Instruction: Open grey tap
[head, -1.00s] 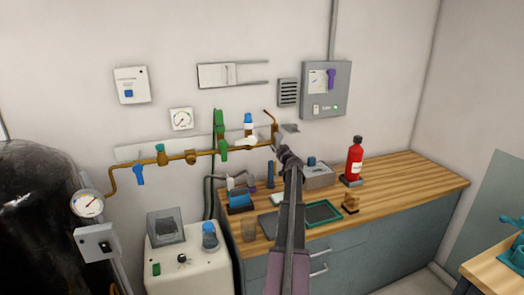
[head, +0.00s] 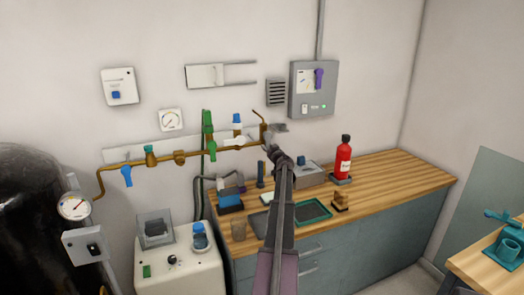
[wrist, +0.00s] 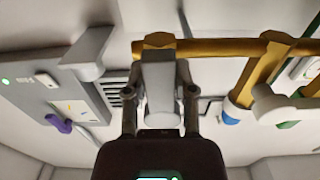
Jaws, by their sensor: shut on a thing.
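The grey tap handle (wrist: 160,80) sits at the end of the brown pipe (wrist: 215,48) in the wrist view. My gripper (wrist: 160,98) has one finger on each side of the handle and is shut on it. In the head view my gripper (head: 271,146) is at the right end of the wall pipe (head: 130,163), just below its upturned end. The gripper hides most of the handle there, so its angle is hard to tell.
A grey bracket (head: 279,127) juts from the wall close to my gripper. A white-and-blue tap (head: 237,128) and a green tap (head: 208,130) are to the left. A control box (head: 313,89) hangs to the right. The wooden counter (head: 385,172) below carries a red bottle (head: 343,158).

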